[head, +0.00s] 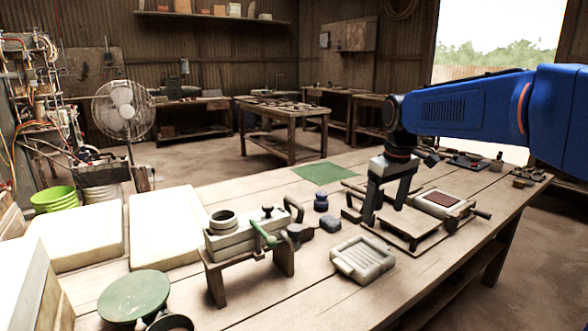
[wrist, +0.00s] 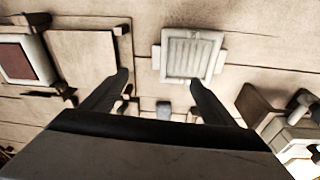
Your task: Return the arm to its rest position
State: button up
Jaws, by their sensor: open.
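My blue arm reaches in from the right in the head view. My gripper (head: 386,208) points down over the wooden workbench (head: 330,290), above and beside a low wooden stand (head: 405,232). In the wrist view my gripper (wrist: 159,80) has its two dark fingers spread wide apart with nothing between them. A pale ribbed tile mould (head: 362,258) lies on the bench in front of the stand; it also shows in the wrist view (wrist: 189,54), beyond the fingertips. Whether the fingers touch the stand is hard to tell.
A press with a green handle (head: 243,240) stands left of the mould. A white-framed block with a red-brown top (head: 443,201) is right of my gripper. Small dark blocks (head: 330,223), a green mat (head: 324,173) and pale slabs (head: 163,225) also lie on the bench.

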jog(key=s+d+f+m+t, duration=0.1)
jog(key=s+f, duration=0.3)
jog(key=s, duration=0.6)
jog(key=s+d+f+m+t, duration=0.1)
jog(key=s+d+f+m, duration=0.1)
jog(key=s, duration=0.8)
jog(key=s+d+f+m+t, duration=0.1)
jog(key=s+d+f+m, duration=0.1)
jog(key=s+f, duration=0.4)
jog(key=s, duration=0.4)
jog(key=shift+m, duration=0.4)
jog(key=shift+d, duration=0.1)
